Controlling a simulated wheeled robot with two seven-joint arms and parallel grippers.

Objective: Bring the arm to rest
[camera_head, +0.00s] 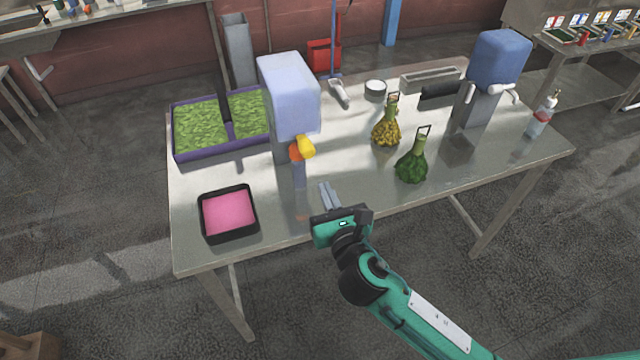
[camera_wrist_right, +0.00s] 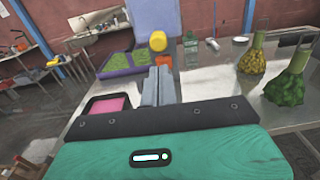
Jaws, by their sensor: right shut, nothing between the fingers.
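My right gripper (camera_head: 328,194) is shut and empty. It hovers at the table's front edge, in front of the powder filler (camera_head: 290,95), which has a pale blue hopper and a yellow and orange part. In the right wrist view its two fingers (camera_wrist_right: 158,84) lie side by side, pointing toward the filler's yellow part (camera_wrist_right: 158,41). The right arm (camera_head: 420,315) is teal and black and comes in from the lower right. My left gripper does not show in either view.
The metal table (camera_head: 345,160) holds a black tray of pink powder (camera_head: 229,213), a purple tray of green material (camera_head: 178,153), yellow (camera_head: 386,132) and green (camera_head: 411,168) bundles, a blue-topped device (camera_head: 499,60) and a bottle (camera_head: 541,118). The floor in front is clear.

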